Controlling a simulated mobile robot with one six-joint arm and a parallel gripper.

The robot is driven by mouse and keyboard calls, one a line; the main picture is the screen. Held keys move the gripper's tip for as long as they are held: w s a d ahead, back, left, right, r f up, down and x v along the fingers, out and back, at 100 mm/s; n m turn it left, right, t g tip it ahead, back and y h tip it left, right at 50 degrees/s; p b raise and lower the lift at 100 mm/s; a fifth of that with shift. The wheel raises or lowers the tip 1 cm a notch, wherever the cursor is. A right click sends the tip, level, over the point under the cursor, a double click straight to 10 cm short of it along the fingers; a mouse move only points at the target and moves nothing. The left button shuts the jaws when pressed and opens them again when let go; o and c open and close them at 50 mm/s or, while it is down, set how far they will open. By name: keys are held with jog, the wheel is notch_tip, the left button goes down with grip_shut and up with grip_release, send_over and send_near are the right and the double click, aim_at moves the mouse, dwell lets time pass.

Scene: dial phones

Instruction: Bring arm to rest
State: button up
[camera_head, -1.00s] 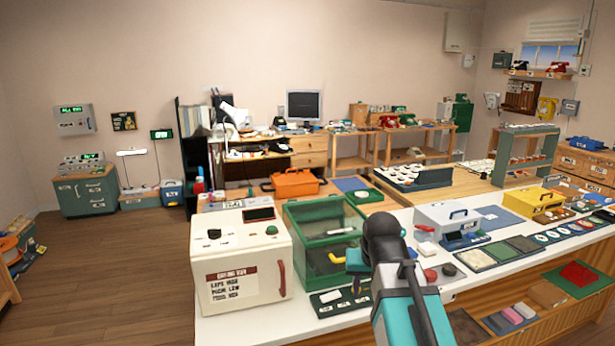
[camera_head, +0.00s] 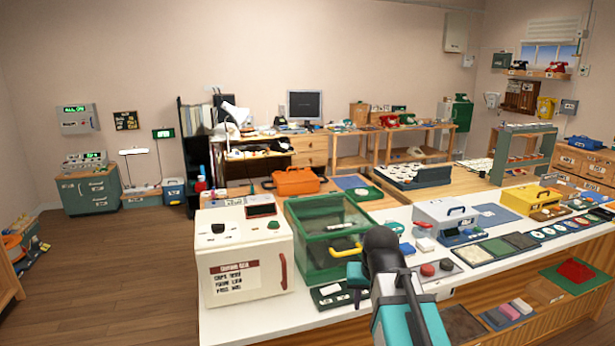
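My arm (camera_head: 400,300) rises from the bottom edge, right of centre, with teal and black links. Its rounded black joint (camera_head: 381,246) is the highest part showing, in front of the counter. A small teal part shows just left of that joint. My gripper's fingers cannot be made out, so I cannot tell whether they hold anything. The arm hides part of the counter (camera_head: 315,318) behind it.
A cream box (camera_head: 240,300) with a red handle and a green glass-sided case (camera_head: 305,262) with a yellow handle stand left of my arm. A grey box (camera_head: 445,214) and several trays lie to the right. Wooden floor (camera_head: 110,290) is open at left.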

jog(key=s+d+f+g, duration=0.1)
jog(key=s+f+g, duration=0.35)
jog(key=f, duration=0.95)
jog(key=s+f+g, duration=0.1)
jog(key=s+f, duration=0.7)
jog(key=f, duration=0.7)
jog(key=s+f+n+g, duration=0.1)
jog(key=s+f+g, duration=0.2)
jog(key=s+f, duration=1.8)
jog(key=s, duration=0.2)
jog(key=shift+s+f+g, duration=0.15)
jog(key=shift+s+g, duration=0.2)
